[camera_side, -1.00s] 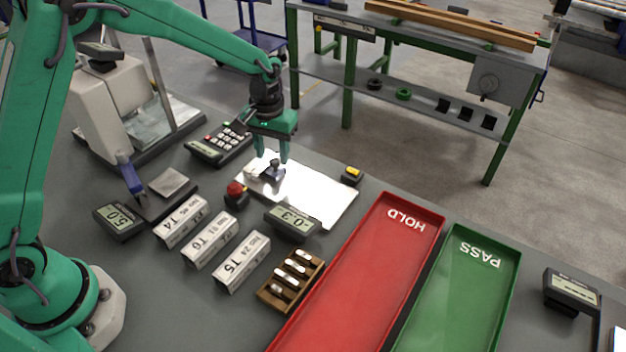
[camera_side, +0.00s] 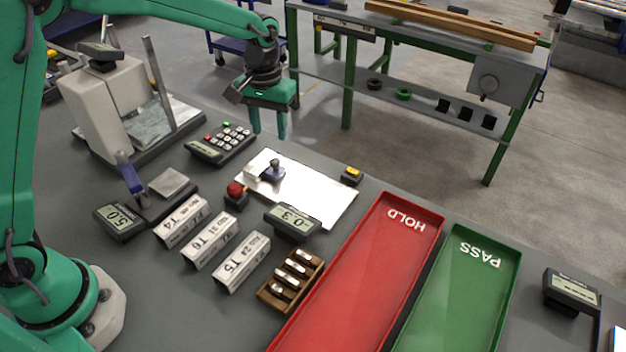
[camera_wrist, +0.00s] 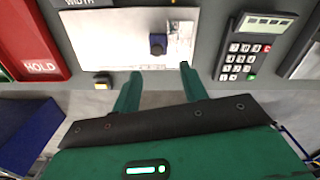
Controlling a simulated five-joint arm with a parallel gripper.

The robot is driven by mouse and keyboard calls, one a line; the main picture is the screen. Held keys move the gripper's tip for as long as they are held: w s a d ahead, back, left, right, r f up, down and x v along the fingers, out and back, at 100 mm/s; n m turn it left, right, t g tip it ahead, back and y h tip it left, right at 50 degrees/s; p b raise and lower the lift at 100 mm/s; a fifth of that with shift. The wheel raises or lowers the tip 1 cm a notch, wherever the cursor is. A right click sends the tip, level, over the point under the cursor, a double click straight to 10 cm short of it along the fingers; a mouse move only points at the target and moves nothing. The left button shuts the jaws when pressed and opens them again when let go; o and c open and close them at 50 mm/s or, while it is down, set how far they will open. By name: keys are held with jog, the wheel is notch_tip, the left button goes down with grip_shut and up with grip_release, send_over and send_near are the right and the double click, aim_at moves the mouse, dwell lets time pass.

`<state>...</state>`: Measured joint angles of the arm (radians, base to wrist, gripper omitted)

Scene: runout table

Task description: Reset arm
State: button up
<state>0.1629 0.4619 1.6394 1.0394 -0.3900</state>
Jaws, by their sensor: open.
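My green gripper (camera_side: 268,132) is open and empty in the side view, raised above the back edge of the table. In the wrist view its two fingers (camera_wrist: 158,82) are spread apart with nothing between them. A small dark knobbed piece (camera_side: 273,170) stands on the white plate (camera_side: 318,197), beside a small white block (camera_side: 255,170). The wrist view shows the dark piece (camera_wrist: 158,44) beyond my fingertips, apart from them.
The red HOLD tray (camera_side: 360,270) and green PASS tray (camera_side: 465,270) lie to the right. A keypad (camera_side: 222,143), a red button (camera_side: 235,193), labelled blocks (camera_side: 210,240) and a wooden rack (camera_side: 290,280) stand around the plate. A green-legged bench (camera_side: 420,80) stands behind.

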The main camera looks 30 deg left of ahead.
jog(key=shift+r, duration=0.15)
jog(key=s+a+r+m+t, duration=0.1)
jog(key=s+a+r+t, duration=0.3)
jog(key=s+r, duration=0.75)
jog(key=s+a+m+t, duration=0.1)
jog(key=s+a, duration=0.3)
jog(key=s, duration=1)
jog(key=shift+m+t, duration=0.3)
